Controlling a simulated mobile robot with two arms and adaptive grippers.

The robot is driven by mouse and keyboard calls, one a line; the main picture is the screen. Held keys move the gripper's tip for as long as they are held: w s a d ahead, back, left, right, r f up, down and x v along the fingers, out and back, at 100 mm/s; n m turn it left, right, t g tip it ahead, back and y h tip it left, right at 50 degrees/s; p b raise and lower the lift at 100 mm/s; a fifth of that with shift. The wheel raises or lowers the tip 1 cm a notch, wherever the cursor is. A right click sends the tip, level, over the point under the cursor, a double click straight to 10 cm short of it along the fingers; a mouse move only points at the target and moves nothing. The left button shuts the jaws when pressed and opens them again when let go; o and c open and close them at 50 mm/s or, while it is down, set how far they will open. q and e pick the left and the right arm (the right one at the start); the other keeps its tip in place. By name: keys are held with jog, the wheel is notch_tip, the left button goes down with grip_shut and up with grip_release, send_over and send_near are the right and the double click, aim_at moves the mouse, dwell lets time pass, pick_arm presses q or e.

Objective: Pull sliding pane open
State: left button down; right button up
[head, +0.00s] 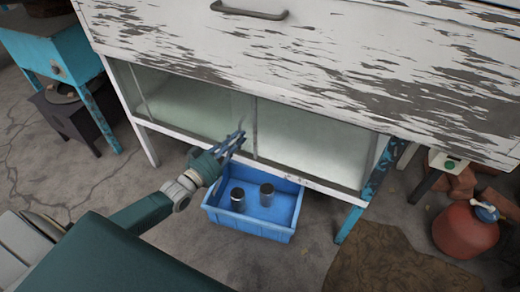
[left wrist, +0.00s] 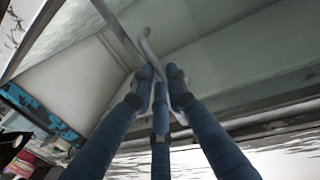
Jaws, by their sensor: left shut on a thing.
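The cabinet front has greenish, cloudy sliding panes set in a white frame below a drawer. The left pane (head: 190,105) and the right pane (head: 310,140) meet near a vertical edge in the middle. A narrow strip at the far left looks different, but I cannot tell whether it is a gap. My left gripper (head: 236,140) is in front of the middle edge. In the left wrist view its blue fingers (left wrist: 162,78) close around a slim grey curved handle (left wrist: 147,45) on the pane. The fingers hide the handle's lower part. My right gripper is out of view.
A blue crate (head: 248,228) with two dark cans, one of them (head: 267,194), stands on the floor below the panes. The peeling white drawer (head: 330,50) overhangs above. A red gas bottle (head: 465,230) stands at right, a teal table (head: 50,50) at left.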

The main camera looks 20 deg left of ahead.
pick_arm(q)
jog(key=shift+a+b, duration=0.5)
jog(key=shift+a, duration=2.25)
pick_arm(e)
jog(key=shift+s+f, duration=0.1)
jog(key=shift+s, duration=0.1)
pick_arm(q)
jog(key=c, duration=1.7)
grip_release()
jog(key=shift+s, duration=0.15)
jog(key=s, duration=0.4)
jog(key=s+a, duration=0.1)
jog(key=s, duration=0.2)
jog(key=s+a, duration=0.1)
jog(key=s, duration=0.3)
jog(key=shift+s+a, duration=0.2)
jog(key=shift+s, duration=0.1)
